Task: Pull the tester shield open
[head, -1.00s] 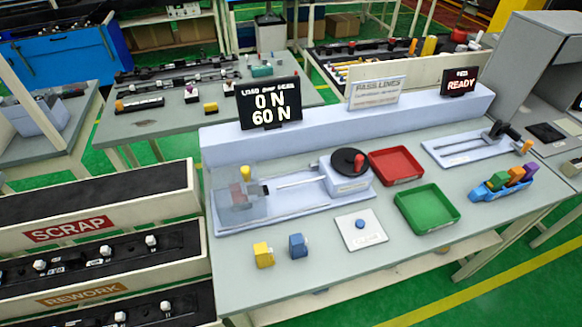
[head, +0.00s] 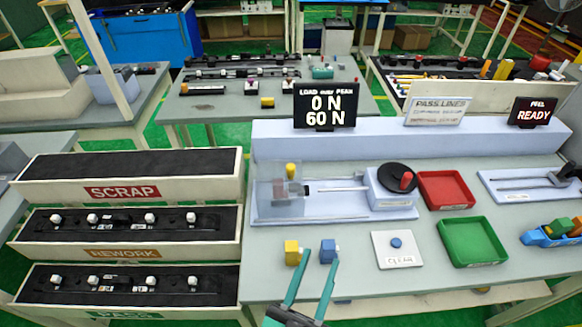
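The tester (head: 345,208) stands on the bench, a pale base with a rod and a black hand wheel (head: 398,178) at its right end. The clear shield (head: 267,203) is at its left end, around the fixture with a yellow clip (head: 291,171) seen at it. How far the shield is shut is hard to tell. My gripper (head: 314,266) comes in from the bottom edge with its two teal fingers spread. It is open and empty, in front of the tester, near a yellow block (head: 292,252) and a blue block (head: 329,251). It appears apart from the shield.
A white pad with a blue button (head: 396,243), a red tray (head: 446,189) and a green tray (head: 472,241) lie to the right. A display (head: 324,105) reads 0 N, 60 N. Scrap, rework and pass racks (head: 120,191) stand at the left.

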